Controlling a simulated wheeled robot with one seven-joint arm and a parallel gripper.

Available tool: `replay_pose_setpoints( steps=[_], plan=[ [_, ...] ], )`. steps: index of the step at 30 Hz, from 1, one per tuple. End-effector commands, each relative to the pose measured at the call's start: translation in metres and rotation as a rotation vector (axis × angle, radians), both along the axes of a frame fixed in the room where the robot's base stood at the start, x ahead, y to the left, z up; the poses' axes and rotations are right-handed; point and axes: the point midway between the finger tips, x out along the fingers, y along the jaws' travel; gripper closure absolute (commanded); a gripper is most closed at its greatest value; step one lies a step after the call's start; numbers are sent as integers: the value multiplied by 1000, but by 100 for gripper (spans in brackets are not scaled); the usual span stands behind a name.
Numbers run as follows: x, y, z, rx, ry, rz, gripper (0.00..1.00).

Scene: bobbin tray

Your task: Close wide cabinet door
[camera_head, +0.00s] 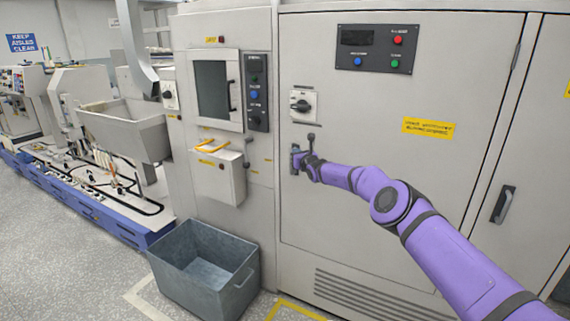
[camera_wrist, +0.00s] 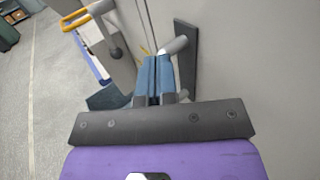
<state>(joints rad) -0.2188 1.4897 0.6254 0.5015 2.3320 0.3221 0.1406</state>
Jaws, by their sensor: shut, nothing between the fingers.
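The wide cabinet door (camera_head: 370,140) is a large pale grey panel with a control box at its top and a vent at its bottom. It looks flush with the cabinet front in the head view. Its dark handle (camera_wrist: 187,60) stands on the door's left edge, just right of my fingers in the wrist view. My gripper (camera_wrist: 155,62) is shut, its two blue fingers together beside the handle's grey bar. Whether the fingers touch the bar I cannot tell. In the head view my gripper (camera_head: 300,160) is at the door's left edge and covers much of the handle.
A grey metal bin (camera_head: 205,270) stands on the floor at lower left. A small box with a yellow handle (camera_head: 212,146) juts out left of the door. A narrower door (camera_head: 525,180) is at right. Open floor (camera_head: 60,260) lies at lower left.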

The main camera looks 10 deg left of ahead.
Motion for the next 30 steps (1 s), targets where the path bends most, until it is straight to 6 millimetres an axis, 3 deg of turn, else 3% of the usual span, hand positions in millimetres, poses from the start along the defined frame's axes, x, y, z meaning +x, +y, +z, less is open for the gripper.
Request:
replay_pose_setpoints(
  steps=[8,24,30],
  plan=[
    [-14,5,1,1,3,-1,100],
    [-73,29,1,-4,2,1,100],
    [-85,33,1,-5,0,0,100]
  ],
)
